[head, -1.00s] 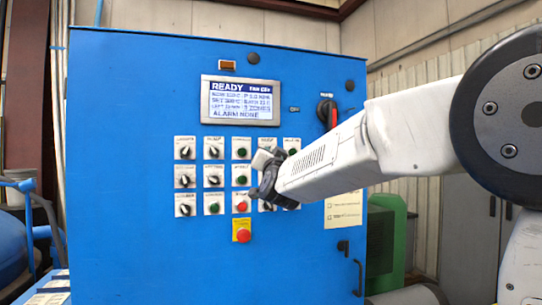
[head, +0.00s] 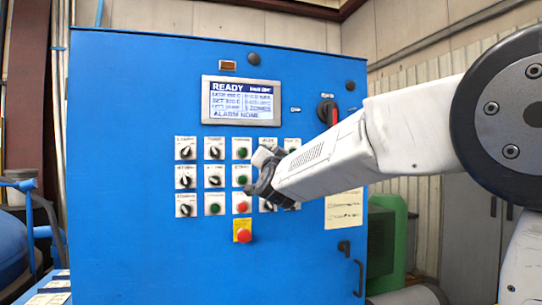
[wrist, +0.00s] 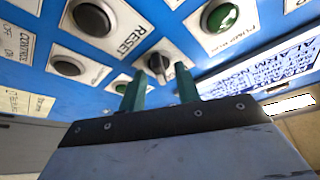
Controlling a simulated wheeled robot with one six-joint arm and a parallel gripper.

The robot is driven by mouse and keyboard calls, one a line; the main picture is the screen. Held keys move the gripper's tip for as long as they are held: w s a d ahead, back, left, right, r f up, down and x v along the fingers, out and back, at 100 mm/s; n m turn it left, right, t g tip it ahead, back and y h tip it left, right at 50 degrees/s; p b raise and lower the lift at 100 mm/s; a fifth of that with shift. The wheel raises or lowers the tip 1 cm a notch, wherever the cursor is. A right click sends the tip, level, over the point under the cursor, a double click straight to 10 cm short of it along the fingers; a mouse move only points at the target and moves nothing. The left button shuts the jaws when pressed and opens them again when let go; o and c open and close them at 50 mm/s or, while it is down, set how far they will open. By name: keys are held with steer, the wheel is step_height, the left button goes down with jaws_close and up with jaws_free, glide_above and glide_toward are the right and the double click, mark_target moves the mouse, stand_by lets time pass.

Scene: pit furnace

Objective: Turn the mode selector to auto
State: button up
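The blue control cabinet (head: 130,100) carries rows of black selector knobs, green buttons and red buttons. My gripper (head: 262,175) is in front of the right part of these rows and covers some controls. In the wrist view my gripper (wrist: 160,84) has its two green fingers apart, with nothing held. A black selector knob (wrist: 158,66) on a white plate shows beyond the gap between the fingertips. Its label is partly hidden, so I cannot tell whether it is the mode selector. Contact with the fingers is not clear.
A display (head: 241,101) reads READY and ALARM NONE. A red-and-black rotary switch (head: 328,112) sits above my arm. A red stop button (head: 243,236) on a yellow plate is below the rows. A large black knob (wrist: 93,18) and a green button (wrist: 221,17) are nearby.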

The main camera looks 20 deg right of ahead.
steer(key=v, duration=0.8)
steer(key=shift+w, duration=0.1)
stand_by(0.3)
steer(key=s+a+f+n+g+y, duration=0.3)
steer(key=s+f+n+g+y, duration=0.15)
steer(key=f, duration=0.45)
steer(key=s+a+f+n+g+y, duration=0.3)
steer(key=f+g, duration=0.2)
steer(key=f, duration=0.5)
steer(key=s+d+f+g+h, duration=0.1)
steer(key=s+d+f+g, duration=0.2)
steer(key=s, duration=0.8)
steer(key=s+d+f+n+g+h, duration=0.1)
steer(key=s+d+f+g, duration=0.3)
steer(key=s, duration=0.7)
steer(key=s+d+f+g+h, duration=0.1)
steer(key=s+d+f+g, duration=0.2)
steer(key=s, duration=0.9)
steer(key=shift+d+f+g, duration=0.35)
steer(key=shift+d+f, duration=0.1)
steer(key=shift+f, duration=0.05)
